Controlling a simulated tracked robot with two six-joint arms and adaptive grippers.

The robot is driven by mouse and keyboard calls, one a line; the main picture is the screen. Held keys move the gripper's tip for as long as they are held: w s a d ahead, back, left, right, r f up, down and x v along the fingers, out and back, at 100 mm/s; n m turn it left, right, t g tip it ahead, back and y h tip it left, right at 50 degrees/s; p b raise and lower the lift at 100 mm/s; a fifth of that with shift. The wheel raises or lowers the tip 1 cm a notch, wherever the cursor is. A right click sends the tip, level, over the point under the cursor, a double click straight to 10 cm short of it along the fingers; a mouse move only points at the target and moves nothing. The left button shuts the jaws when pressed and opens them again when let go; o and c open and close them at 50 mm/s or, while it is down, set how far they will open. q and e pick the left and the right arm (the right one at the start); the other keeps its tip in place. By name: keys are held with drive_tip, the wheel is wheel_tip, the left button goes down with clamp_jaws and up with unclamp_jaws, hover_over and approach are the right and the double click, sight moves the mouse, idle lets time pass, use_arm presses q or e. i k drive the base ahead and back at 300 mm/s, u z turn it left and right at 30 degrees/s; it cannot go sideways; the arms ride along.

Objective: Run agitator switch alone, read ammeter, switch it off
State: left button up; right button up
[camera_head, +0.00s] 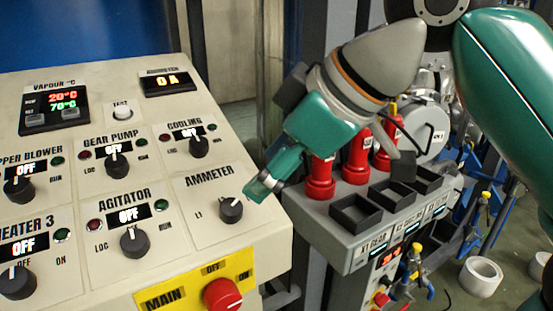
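The agitator switch (134,242) is a black knob on the beige control panel (185,268), its white mark pointing about straight up. The agitator display (128,214) above it reads OFF. The ammeter display (166,82) at the panel's top right reads 0 A. The ammeter selector knob (231,210) sits right of the agitator knob. My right gripper (262,188), on the green arm from the right, hangs just up and right of the ammeter knob at the panel's right edge. Its fingertips are small and partly turned away, so its opening is unclear. My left gripper is out of view.
Knobs for gear pump (115,165), cooling (198,147) and heater 3 (17,282) surround the agitator, displays reading OFF. A red main switch (222,294) sits below. Right of the panel is a grey box (345,240) with black square recesses and red bottle-like parts (358,160).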

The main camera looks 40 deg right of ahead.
sight(135, 244)
drive_tip(key=k, duration=1)
